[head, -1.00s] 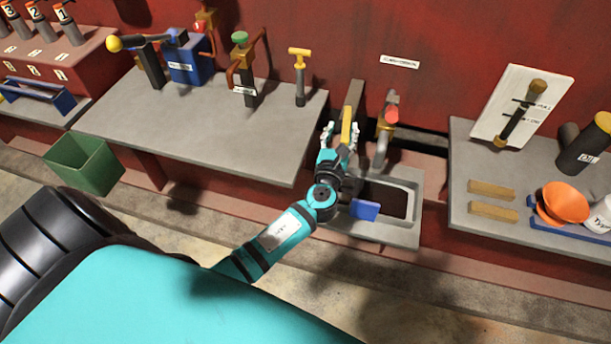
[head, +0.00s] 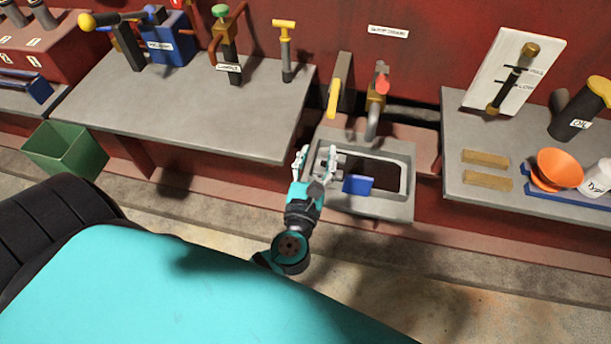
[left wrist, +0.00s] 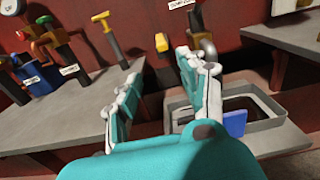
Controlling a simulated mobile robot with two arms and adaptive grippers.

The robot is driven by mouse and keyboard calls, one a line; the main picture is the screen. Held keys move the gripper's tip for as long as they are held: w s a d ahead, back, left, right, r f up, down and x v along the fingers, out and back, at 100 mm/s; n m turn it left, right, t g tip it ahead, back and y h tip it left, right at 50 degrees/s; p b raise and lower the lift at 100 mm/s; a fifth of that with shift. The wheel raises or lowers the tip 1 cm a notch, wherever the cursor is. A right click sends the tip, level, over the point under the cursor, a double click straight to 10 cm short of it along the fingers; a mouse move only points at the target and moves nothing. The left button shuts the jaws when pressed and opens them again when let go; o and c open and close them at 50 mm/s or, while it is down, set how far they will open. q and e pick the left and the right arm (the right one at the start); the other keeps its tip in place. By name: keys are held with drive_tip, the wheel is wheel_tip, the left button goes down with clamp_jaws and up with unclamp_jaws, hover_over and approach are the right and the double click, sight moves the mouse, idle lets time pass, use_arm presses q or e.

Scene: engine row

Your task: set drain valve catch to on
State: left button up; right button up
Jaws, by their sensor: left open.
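Under a wall label (head: 388,31) too small to read surely, a yellow lever (head: 334,98) hangs down on the side of a grey post (head: 345,72) at the back of a grey basin. I take this lever for the drain valve catch; I cannot read its marking. It also shows in the left wrist view (left wrist: 162,43). A tap with a red knob (head: 382,84) stands just right of it. My left gripper (head: 318,158) is open and empty, in front of the lever and apart from it, near the basin's left edge. My right gripper is not in view.
The grey basin (head: 396,207) has a blue piece (head: 358,185) at its front left. The left bench (head: 195,115) carries a yellow T-handle (head: 285,50) and valves. The right bench (head: 462,200) holds wooden blocks and an orange funnel (head: 558,169). A green bin (head: 65,150) stands left.

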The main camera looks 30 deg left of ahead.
use_arm(q)
drive_tip(key=s+f+n+g+h+p, duration=0.1)
drive_tip(key=s+f+n+g, duration=0.1)
drive_tip(key=f, duration=0.9)
drive_tip(key=s+f+n+g+h+p, duration=0.1)
drive_tip(key=s+f+n+g, duration=0.2)
drive_tip(key=f, duration=0.8)
drive_tip(key=shift+s+d+f+n+g+h, duration=0.15)
drive_tip(key=shift+s+f+n+g+h, duration=0.2)
drive_tip(key=shift+n+g, duration=0.75)
drive_tip(key=shift+n+t, duration=0.3)
